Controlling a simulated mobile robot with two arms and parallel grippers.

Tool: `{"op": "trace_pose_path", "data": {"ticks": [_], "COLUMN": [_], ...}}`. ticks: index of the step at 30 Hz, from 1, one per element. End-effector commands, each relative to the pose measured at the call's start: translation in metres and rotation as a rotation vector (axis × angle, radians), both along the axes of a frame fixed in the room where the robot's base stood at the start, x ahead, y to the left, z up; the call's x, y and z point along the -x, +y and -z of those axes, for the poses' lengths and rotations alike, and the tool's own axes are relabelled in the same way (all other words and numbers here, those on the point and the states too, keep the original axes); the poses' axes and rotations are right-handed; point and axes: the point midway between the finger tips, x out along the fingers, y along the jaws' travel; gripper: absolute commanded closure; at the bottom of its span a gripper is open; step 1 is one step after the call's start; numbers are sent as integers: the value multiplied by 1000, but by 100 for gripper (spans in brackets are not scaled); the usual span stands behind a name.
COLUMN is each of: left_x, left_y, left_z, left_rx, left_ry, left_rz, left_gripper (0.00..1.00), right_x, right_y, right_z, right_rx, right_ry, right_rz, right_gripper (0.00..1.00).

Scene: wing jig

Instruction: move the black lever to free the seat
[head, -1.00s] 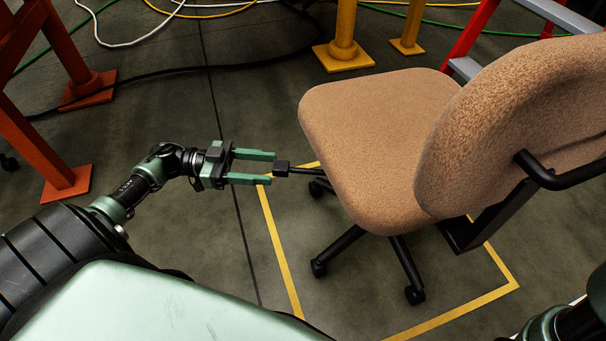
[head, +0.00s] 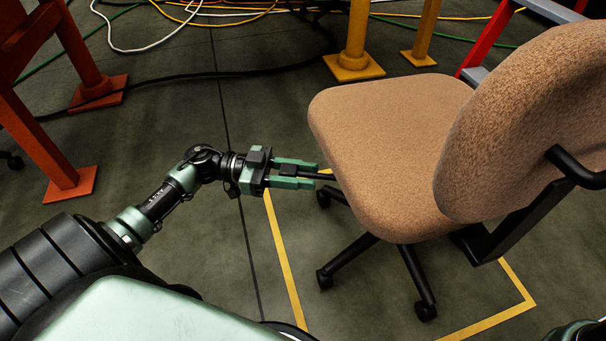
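The seat is the tan cushion (head: 385,140) of an office chair, at right of centre, with a tan backrest (head: 525,120). The black lever (head: 320,177) sticks out to the left from under the seat. My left gripper (head: 303,174) comes in from the left at the lever's outer end. Its green fingers lie on either side of the lever's dark end block and look shut on it. The fingers hide part of the block. The lever's inner end is hidden under the cushion. My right gripper is not in view; only a bit of that arm shows at the lower right.
The chair stands on a black wheeled base (head: 408,268) inside a yellow floor marking (head: 284,260). Orange stand legs (head: 62,185) are at left, yellow posts (head: 355,65) behind. Cables (head: 150,77) cross the floor at the back. Floor left of the marking is clear.

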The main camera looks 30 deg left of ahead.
Motion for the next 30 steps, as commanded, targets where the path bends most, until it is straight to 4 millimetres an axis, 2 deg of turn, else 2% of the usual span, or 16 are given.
{"op": "trace_pose_path", "data": {"ticks": [1,3,30], "left_x": [0,0,0], "left_y": [0,0,1], "left_z": [0,0,1], "left_rx": [0,0,-1], "left_ry": [0,0,0], "left_rz": [0,0,-1], "left_gripper": [85,100,100], "right_x": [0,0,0], "right_y": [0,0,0], "right_z": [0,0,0], "right_rx": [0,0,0], "right_ry": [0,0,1], "right_rz": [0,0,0], "right_gripper": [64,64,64]}}
